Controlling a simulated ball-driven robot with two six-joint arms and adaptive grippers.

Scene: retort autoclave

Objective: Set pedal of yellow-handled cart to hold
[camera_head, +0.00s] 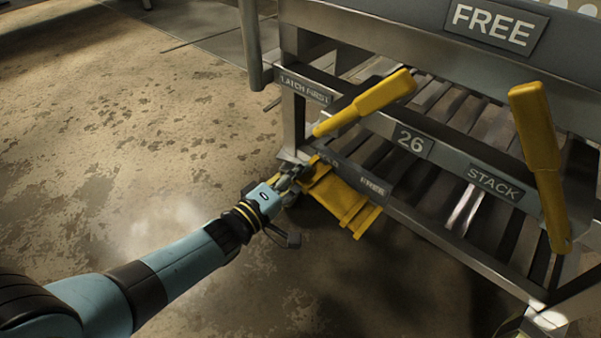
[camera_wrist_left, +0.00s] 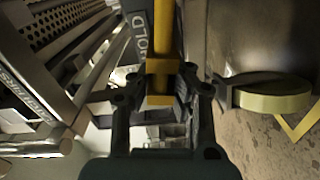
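The cart (camera_head: 425,215) is a grey metal frame with two yellow handles: one leaning left (camera_head: 365,102), one nearly upright on the right (camera_head: 538,150). The yellow pedal (camera_head: 342,200) hangs at the lower left of the frame, beside a plate reading FREE (camera_head: 373,187). My left gripper (camera_head: 290,180) is at the pedal's left end. In the left wrist view, a yellow bar (camera_wrist_left: 163,68) lies between my left fingers (camera_wrist_left: 160,85); I cannot tell whether they press on it. A partly covered label there ends in "OLD" (camera_wrist_left: 137,35). My right gripper is not in view.
Plates on the cart read LATCH FIRST (camera_head: 303,88), 26 (camera_head: 411,142), STACK (camera_head: 495,184) and a large FREE (camera_head: 492,25). A pale round wheel-like part (camera_wrist_left: 272,97) is right of the fingers in the wrist view. The stained floor (camera_head: 130,140) left of the cart is clear.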

